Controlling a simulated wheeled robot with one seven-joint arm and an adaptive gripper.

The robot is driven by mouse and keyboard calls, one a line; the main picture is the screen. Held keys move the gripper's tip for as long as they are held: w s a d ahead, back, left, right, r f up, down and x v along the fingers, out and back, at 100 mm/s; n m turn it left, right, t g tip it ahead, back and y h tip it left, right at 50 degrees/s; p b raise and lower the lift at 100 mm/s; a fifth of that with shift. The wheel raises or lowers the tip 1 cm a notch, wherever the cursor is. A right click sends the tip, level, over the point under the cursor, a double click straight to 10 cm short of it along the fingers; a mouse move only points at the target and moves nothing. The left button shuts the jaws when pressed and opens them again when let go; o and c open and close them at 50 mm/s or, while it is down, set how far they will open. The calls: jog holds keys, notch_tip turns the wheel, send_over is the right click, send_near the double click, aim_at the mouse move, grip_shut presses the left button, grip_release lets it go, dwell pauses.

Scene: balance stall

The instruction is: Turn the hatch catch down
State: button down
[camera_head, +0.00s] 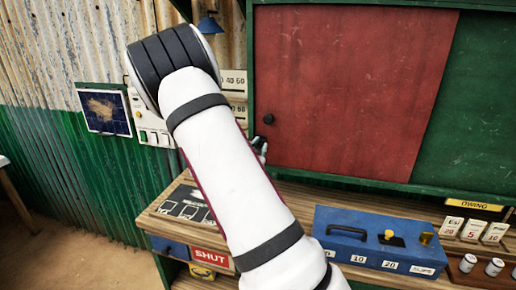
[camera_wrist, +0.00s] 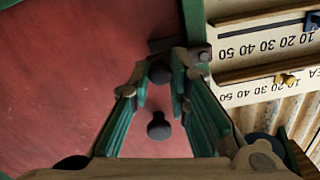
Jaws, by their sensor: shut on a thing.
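The red hatch panel (camera_head: 345,85) stands in a green frame in the head view. A dark round knob (camera_head: 268,118) is near its left edge; a like dark knob (camera_wrist: 158,127) shows in the wrist view. The wrist view looks upside down. There my gripper (camera_wrist: 165,68) has its green fingers either side of a dark piece, which I take as the hatch catch (camera_wrist: 160,72), near the panel's edge. It is shut on it. A dark bar lies just past the fingertips. In the head view my arm hides the catch and most of my gripper (camera_head: 260,150). The catch's angle is unclear.
A counter (camera_head: 165,207) runs below the hatch, with a blue box (camera_head: 335,262) on it at front right. Number scales (camera_wrist: 265,60) and a wall switch box (camera_head: 150,120) are left of the hatch. Cups (camera_head: 494,266) and price cards stand far right.

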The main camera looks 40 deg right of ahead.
jog(key=shift+f, duration=0.1)
jog(key=c, duration=1.5)
grip_release()
jog(key=v, duration=1.2)
